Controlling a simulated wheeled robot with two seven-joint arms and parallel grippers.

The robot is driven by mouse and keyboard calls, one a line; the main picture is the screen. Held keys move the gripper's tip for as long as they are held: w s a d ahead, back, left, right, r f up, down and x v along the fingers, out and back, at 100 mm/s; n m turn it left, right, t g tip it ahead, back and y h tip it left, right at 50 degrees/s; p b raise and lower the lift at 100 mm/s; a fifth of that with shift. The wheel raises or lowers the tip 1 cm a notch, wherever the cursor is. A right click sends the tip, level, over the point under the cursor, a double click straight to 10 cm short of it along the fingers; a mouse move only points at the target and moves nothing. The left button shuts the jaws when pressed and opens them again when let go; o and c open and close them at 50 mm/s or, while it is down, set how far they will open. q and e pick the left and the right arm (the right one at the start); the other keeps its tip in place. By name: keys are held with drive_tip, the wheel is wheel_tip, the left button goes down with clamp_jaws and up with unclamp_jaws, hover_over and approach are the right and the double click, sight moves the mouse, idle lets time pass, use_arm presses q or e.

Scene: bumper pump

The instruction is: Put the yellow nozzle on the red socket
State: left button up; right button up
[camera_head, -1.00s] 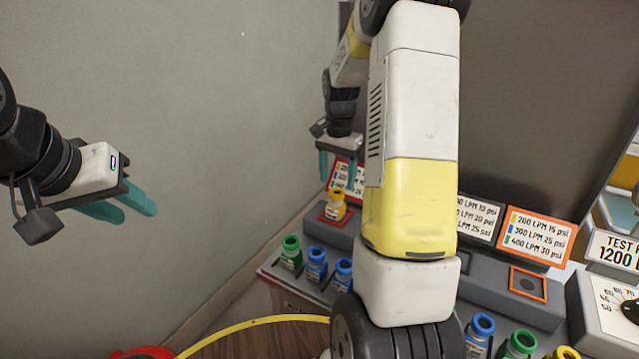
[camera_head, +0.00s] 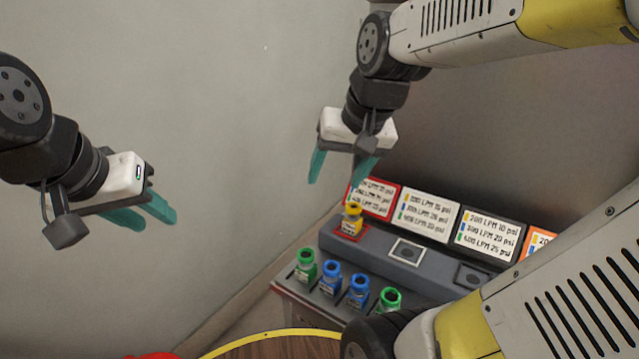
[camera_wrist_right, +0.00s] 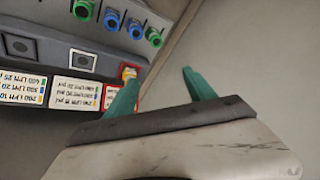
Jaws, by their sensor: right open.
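The yellow nozzle (camera_head: 352,217) stands upright on the red-framed socket (camera_head: 349,233) at the far left end of the grey ledge. In the right wrist view the yellow nozzle (camera_wrist_right: 130,73) shows beside a fingertip, partly hidden by it, with the red socket frame (camera_wrist_right: 110,97) around it. My right gripper (camera_head: 340,182) is open and empty, above and slightly left of the nozzle, apart from it in the head view. The right gripper (camera_wrist_right: 160,82) has its teal fingers spread in the wrist view. My left gripper (camera_head: 155,215) is at the left, away from the bench, with its fingers apart and nothing between them.
Green (camera_head: 305,265) and blue (camera_head: 331,278) nozzles stand in the front row. A white-framed socket (camera_head: 407,252) and another socket (camera_head: 471,277) are on the ledge, right of the red one. Label boards (camera_head: 428,215) stand behind. My right arm covers the lower right.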

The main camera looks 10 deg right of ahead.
drive_tip(key=s, duration=0.1)
drive_tip(key=s+a+n, duration=0.1)
drive_tip(key=s, duration=0.1)
drive_tip(key=s+a+n+t, duration=0.1)
drive_tip(key=s, duration=0.1)
drive_tip(key=shift+s+f+y, duration=0.1)
drive_tip(key=shift+s+y, duration=0.1)
drive_tip(key=shift+y, duration=0.1)
